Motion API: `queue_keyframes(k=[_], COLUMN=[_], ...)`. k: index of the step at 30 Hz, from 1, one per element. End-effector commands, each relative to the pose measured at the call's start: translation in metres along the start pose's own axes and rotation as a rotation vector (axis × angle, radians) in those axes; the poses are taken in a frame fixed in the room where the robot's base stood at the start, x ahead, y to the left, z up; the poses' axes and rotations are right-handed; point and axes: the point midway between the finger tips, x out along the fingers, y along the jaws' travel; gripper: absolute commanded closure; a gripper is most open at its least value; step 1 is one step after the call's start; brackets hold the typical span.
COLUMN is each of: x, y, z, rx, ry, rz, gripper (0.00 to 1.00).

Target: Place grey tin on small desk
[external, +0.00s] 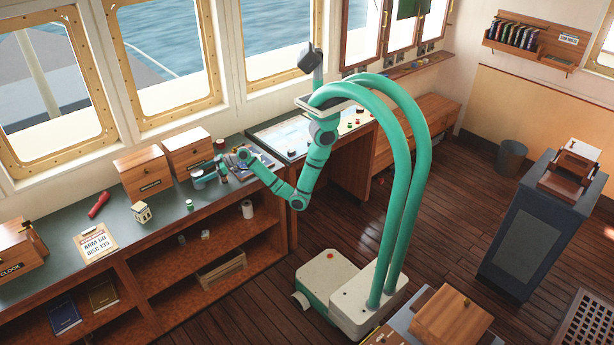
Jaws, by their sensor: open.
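My gripper (197,181) is open, low over the long green-topped counter (165,208), in front of the wooden drawer boxes. I cannot make out a grey tin for certain; small items by my gripper are partly hidden by it and too small to tell. A small green tin or spool (189,204) stands on the counter just in front of my gripper, apart from it. Which furniture is the small desk is not clear; a dark narrow desk (530,232) with a wooden stand on top is at the right.
The counter also holds wooden boxes (146,175), a red torch-like object (98,204), a small house (142,212) and a clipboard (96,241). A chart table (290,135) adjoins it. A wooden box (452,318) sits at bottom right. Open floor lies between.

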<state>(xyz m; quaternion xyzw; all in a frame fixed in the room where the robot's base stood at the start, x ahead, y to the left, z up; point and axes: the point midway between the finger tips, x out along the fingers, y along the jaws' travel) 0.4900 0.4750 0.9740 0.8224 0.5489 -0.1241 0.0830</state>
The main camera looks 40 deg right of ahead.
Motion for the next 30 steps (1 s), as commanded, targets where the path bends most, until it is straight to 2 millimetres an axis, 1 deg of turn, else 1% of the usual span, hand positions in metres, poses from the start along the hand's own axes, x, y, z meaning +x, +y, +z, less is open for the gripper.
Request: queue_keyframes(k=[1,7,12,15,17,18,21,30], x=[-0.008,-0.036,-0.066,-0.079,-0.084,-0.087,-0.090,-0.091], y=[0.000,0.005,0.004,0.004,0.004,0.004,0.004,0.004], z=[0.000,0.005,0.005,0.005,0.005,0.005,0.005,0.005], rx=[-0.001,0.000,-0.001,0.000,0.000,0.000,0.000,0.000], ry=[0.000,-0.001,0.000,0.000,0.000,0.000,0.000,0.000], rz=[0.002,0.004,0.002,0.000,0.001,0.001,0.000,-0.001], gripper=[0.27,0.27,0.27,0.27,0.27,0.24,0.24,0.24])
